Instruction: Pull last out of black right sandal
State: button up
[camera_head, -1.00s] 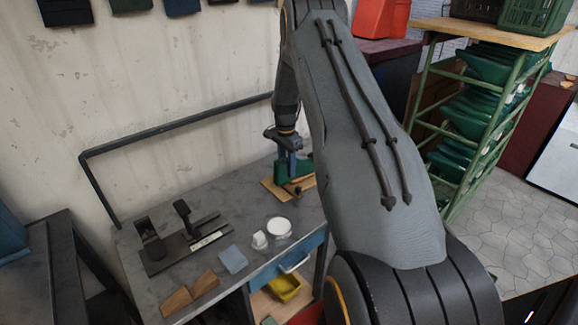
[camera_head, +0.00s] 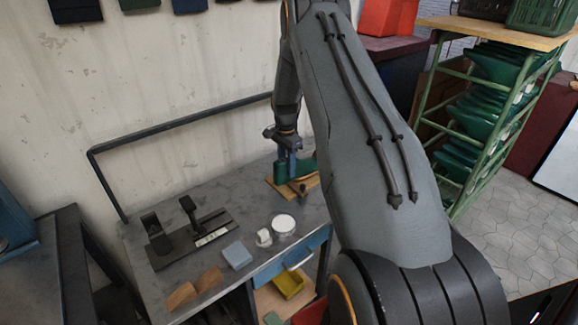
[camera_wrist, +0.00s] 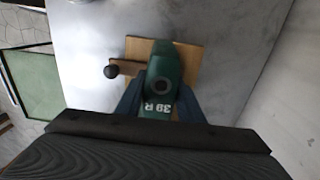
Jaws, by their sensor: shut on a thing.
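A green last (camera_head: 281,172) stands at the wooden board (camera_head: 312,186) on the far right part of the workbench. In the wrist view the last (camera_wrist: 161,75) is seen from above, with a dark round hole and the white marking "39 R". My gripper (camera_head: 292,172) points down over it. In the wrist view the blue fingers of my gripper (camera_wrist: 158,104) lie on both sides of the last, shut on it. The black sandal cannot be made out in either view. It also cannot be told whether the last is clear of the board.
A dark fixture (camera_head: 190,240), a blue block (camera_head: 237,255), a white tin (camera_head: 283,225) and wooden wedges (camera_head: 195,287) are on the bench. A green rack (camera_head: 480,120) stands right.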

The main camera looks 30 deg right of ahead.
aim_at(280, 168)
jog(key=shift+a, duration=0.35)
jog(key=shift+a, duration=0.2)
jog(key=shift+s+a+r+p, duration=0.15)
jog(key=shift+a+p, duration=0.15)
jog(key=shift+a, duration=0.7)
jog(key=shift+r, duration=0.1)
jog(key=shift+r+p, duration=1.15)
jog(key=shift+r, duration=2.2)
